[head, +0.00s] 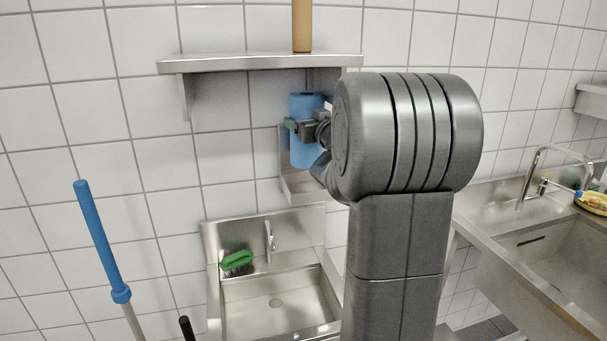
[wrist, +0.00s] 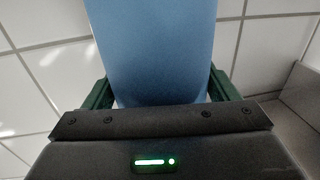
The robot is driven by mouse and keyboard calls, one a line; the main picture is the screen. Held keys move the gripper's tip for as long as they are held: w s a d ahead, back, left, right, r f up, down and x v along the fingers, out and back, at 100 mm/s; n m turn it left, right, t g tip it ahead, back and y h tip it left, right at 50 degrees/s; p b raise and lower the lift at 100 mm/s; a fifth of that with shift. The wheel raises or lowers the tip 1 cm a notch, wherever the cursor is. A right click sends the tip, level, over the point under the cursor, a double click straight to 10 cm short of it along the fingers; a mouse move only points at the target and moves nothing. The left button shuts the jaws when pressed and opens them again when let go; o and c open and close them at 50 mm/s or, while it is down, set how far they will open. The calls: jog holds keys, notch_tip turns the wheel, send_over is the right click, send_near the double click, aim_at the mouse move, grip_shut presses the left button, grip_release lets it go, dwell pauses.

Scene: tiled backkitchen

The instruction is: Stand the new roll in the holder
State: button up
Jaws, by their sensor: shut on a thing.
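The new roll, a blue cylinder (head: 304,158), stands about upright in my gripper (head: 298,128) under the wall shelf. In the wrist view the roll (wrist: 152,45) fills the space between the two dark green fingers of my gripper (wrist: 160,88), which is shut on it. The steel holder (head: 299,187) is on the wall behind and below the roll, with a side plate left of it and a ledge at its bottom. My arm hides the holder's right part and the roll's lower end, so I cannot tell whether the roll touches the ledge.
A steel shelf (head: 225,64) is close above the roll, with a brown tube (head: 302,26) upright on it. Below is a small steel sink (head: 236,316) with a green brush (head: 236,261). A blue-handled pole (head: 101,240) stands left. A larger sink (head: 559,259) is at right.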

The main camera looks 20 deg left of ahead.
aim_at(308, 152)
notch_tip(308, 152, down, 8)
jog(key=shift+d+f, duration=0.1)
jog(key=shift+f, duration=0.15)
jog(key=o, duration=1.2)
jog(key=shift+f, duration=0.15)
jog(key=b+v, duration=0.2)
jog(key=v, duration=1)
